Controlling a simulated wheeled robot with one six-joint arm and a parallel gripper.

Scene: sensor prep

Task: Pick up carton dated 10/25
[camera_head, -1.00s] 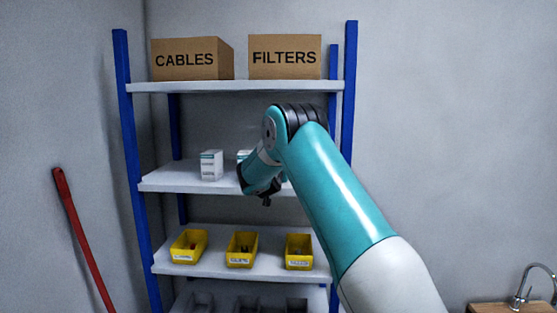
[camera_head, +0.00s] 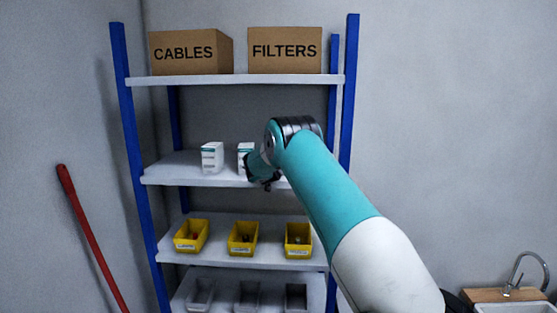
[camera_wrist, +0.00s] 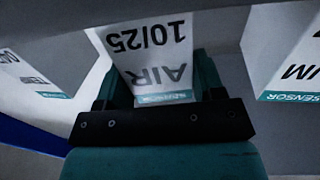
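The carton dated 10/25 (camera_wrist: 155,55) stands straight ahead in the wrist view, its print upside down, reading AIR 10/25 above a teal band. My gripper (camera_wrist: 165,85) is open, with a dark finger on each side of this carton; whether the fingers touch it is unclear. In the head view, a white carton (camera_head: 245,151) on the middle shelf (camera_head: 205,180) appears to be the same one, partly covered by my gripper (camera_head: 268,182).
One white carton (camera_head: 212,157) stands to the left on the shelf. The wrist view shows neighbouring cartons on the right (camera_wrist: 285,50) and left (camera_wrist: 35,70). Yellow bins (camera_head: 243,238) sit below. Boxes labelled CABLES (camera_head: 190,53) and FILTERS (camera_head: 285,50) stand above.

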